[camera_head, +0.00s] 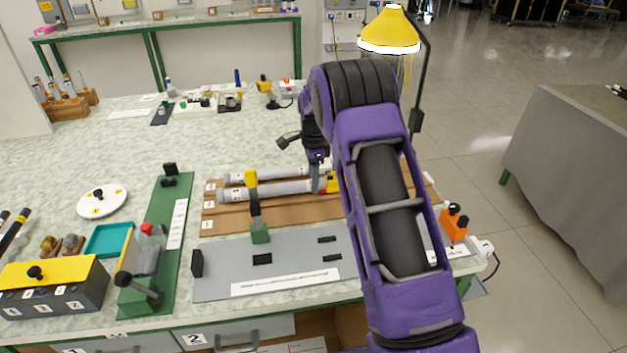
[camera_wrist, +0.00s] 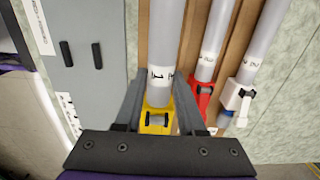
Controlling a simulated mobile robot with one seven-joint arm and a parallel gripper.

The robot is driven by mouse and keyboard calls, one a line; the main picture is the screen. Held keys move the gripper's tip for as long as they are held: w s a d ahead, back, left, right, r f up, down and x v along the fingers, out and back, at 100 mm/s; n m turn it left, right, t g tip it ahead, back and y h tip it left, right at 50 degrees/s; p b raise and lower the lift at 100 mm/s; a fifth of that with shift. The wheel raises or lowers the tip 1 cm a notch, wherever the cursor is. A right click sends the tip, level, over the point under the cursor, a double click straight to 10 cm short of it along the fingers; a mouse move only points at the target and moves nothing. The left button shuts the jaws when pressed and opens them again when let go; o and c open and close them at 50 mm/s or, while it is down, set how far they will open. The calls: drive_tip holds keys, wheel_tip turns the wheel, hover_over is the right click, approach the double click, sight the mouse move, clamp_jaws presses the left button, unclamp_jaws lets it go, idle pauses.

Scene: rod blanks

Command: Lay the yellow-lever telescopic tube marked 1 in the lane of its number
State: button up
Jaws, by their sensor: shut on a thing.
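My gripper (camera_wrist: 158,112) is shut around the tube just above its yellow lever (camera_wrist: 157,121). The grey telescopic tube (camera_wrist: 166,40) bears a 1 on a white band and runs lengthwise along the wooden lane board (camera_head: 222,224). In the head view the yellow lever (camera_head: 333,182) shows beside my gripper (camera_head: 318,178). I cannot tell whether the tube touches the board. A red-lever tube (camera_wrist: 217,40) and a white-lever tube (camera_wrist: 266,45) lie to its right in the wrist view. The board has small white number labels at its left end.
A grey plate (camera_head: 215,280) with dark slots lies in front of the board, with a green and yellow upright (camera_head: 258,215) at its back edge. A green fixture (camera_head: 165,225) stands left. An orange block (camera_head: 453,225) stands right. My arm hides the board's right part.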

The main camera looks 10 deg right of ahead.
sight(314, 211)
drive_tip(key=shift+f+b, duration=1.8)
drive_tip(key=shift+f, duration=1.65)
drive_tip(key=shift+f+b, duration=0.3)
drive_tip(key=shift+f, duration=0.2)
drive_tip(key=o, duration=1.1)
drive_tip(key=shift+c, duration=0.2)
wheel_tip(314, 211, up, 18)
drive_tip(key=shift+d+f+p, duration=0.1)
drive_tip(key=shift+f+p, duration=0.15)
drive_tip(key=shift+p, duration=0.75)
